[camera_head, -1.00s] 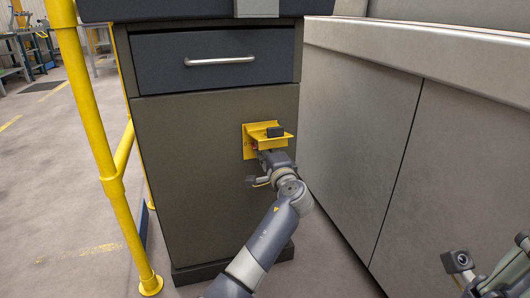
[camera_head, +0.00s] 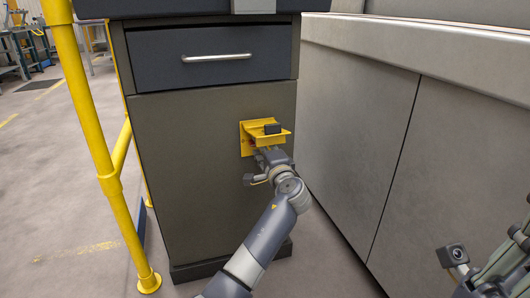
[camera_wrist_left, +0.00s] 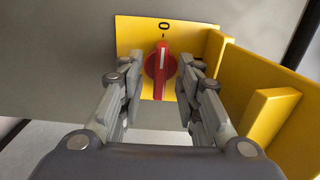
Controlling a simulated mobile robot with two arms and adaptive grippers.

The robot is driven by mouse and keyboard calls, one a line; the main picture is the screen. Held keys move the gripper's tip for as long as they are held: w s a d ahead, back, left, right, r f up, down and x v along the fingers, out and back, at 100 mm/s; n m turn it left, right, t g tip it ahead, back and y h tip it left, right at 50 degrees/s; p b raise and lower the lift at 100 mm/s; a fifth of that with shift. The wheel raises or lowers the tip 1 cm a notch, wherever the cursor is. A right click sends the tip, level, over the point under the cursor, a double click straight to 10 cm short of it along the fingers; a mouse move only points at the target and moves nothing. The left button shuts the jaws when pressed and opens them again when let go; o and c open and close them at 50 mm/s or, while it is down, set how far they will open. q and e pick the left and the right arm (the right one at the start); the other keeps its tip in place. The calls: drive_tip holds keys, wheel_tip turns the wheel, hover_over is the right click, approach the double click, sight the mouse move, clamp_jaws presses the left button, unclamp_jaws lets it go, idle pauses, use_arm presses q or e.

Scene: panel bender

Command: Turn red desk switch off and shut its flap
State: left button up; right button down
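The red switch (camera_wrist_left: 160,65) sits on a yellow plate (camera_wrist_left: 135,32) in the left wrist view. Its handle is upright, with its white mark toward the "0" above it. The yellow flap (camera_wrist_left: 262,85) stands open, out from the plate. In the head view the flap (camera_head: 267,138) juts out above my left gripper (camera_head: 268,157), and the switch is mostly hidden. My left gripper (camera_wrist_left: 158,72) is open, one finger on each side of the switch, with narrow gaps visible. My right arm shows at the lower right; its fingers are not clear.
The yellow plate is on the front of a dark cabinet (camera_head: 205,180), below a drawer with a handle (camera_head: 218,58). A yellow railing (camera_head: 92,130) stands at the left. A large grey machine panel (camera_head: 345,120) closes off the right.

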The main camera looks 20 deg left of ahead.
use_arm(q)
drive_tip(key=v, duration=1.2)
